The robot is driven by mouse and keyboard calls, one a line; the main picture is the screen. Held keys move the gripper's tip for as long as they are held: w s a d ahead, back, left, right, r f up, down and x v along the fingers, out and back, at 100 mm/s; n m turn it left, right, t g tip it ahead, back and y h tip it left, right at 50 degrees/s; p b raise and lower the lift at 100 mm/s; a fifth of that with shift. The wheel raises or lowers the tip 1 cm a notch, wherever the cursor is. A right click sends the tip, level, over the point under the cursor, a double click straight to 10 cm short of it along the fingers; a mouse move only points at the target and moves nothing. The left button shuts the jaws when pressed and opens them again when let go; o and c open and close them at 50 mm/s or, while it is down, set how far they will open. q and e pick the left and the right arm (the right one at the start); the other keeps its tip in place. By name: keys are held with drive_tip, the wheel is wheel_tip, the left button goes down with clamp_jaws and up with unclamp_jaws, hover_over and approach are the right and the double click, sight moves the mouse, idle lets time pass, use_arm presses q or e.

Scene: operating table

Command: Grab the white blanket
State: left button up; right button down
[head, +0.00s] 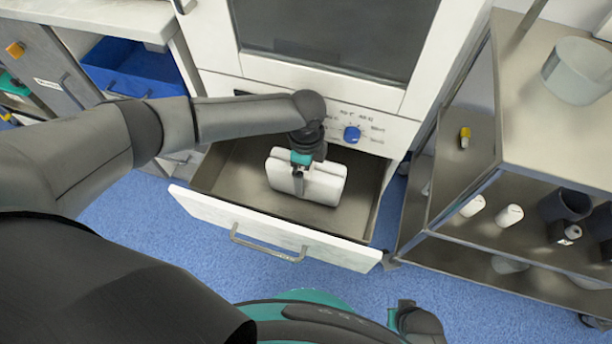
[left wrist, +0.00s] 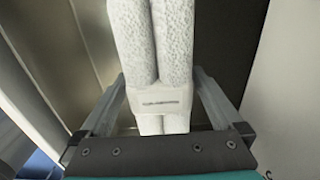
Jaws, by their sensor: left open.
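The white blanket (head: 325,183) is folded and lies in the open drawer (head: 235,200) under the oven-like unit. My left gripper (head: 299,182) points down at the blanket from above, near its left part. In the left wrist view the blanket (left wrist: 150,45) shows as thick white folds with a paper band around them. There the open fingers of my left gripper (left wrist: 160,85) stand on either side of the banded folds. I cannot tell whether the fingers touch the cloth.
The drawer's white front with its handle (head: 268,247) stands out over the blue floor (head: 130,215). A metal shelf cart (head: 490,190) with containers is close on the right. A blue knob (head: 352,134) sits above the drawer. A blue bin (head: 135,70) is at the left.

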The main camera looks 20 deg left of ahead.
use_arm(q)
drive_tip(key=shift+c, duration=0.2)
drive_tip(key=c, duration=1.5)
clamp_jaws()
drive_tip(key=shift+r, duration=0.15)
